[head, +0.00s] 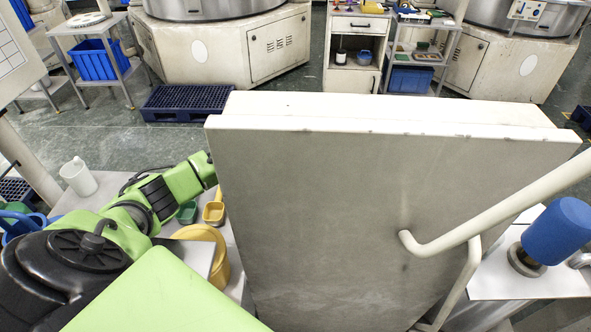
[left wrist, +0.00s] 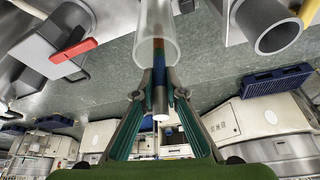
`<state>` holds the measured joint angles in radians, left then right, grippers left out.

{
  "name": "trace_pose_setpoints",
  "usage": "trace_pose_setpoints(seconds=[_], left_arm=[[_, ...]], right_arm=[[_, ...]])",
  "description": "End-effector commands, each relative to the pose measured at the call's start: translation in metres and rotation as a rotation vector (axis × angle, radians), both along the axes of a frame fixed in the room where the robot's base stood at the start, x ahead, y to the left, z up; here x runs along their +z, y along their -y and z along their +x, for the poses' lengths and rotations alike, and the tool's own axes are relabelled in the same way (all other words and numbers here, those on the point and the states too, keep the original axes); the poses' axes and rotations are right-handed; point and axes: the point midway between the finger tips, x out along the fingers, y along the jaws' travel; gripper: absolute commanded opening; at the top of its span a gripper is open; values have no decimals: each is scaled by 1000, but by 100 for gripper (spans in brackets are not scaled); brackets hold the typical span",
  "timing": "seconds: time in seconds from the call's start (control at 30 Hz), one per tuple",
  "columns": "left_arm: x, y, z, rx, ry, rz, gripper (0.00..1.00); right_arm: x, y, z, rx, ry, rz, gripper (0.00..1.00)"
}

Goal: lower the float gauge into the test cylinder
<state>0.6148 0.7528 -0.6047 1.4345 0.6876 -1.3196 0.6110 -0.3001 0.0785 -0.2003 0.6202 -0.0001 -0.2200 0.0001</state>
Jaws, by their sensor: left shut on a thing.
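In the left wrist view, my left gripper (left wrist: 159,97) is shut on the float gauge (left wrist: 159,76), a slim rod with blue and dark parts, a reddish band and a pale end. The clear test cylinder (left wrist: 152,20) is at the top of that view, its open rim facing the gripper. The gauge's far part overlaps the rim; I cannot tell whether it is inside the cylinder or in front of it. In the head view my left arm reaches behind a large grey panel, which hides the gripper, gauge and cylinder. My right gripper is not in view.
The grey panel (head: 350,220) fills the middle of the head view, with a pale bent rail (head: 500,215) before it. A white jug (head: 78,177), small green (head: 187,212) and yellow (head: 213,212) containers and a yellow bucket (head: 222,265) stand near my left arm. A blue cylinder (head: 558,232) stands right.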

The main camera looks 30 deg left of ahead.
Motion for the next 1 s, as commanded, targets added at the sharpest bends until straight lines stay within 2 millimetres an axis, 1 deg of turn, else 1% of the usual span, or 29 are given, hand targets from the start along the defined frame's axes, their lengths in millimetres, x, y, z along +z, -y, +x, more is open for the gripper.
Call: trace_pose_setpoints(seconds=[0.03,0.4,1.0], left_arm=[[-6,3,-1,-5,-2,-2,0],[-23,3,0,-5,-2,-2,0],[-25,2,0,-3,0,-1,0]], right_arm=[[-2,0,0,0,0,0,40],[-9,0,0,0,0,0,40],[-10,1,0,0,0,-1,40]])
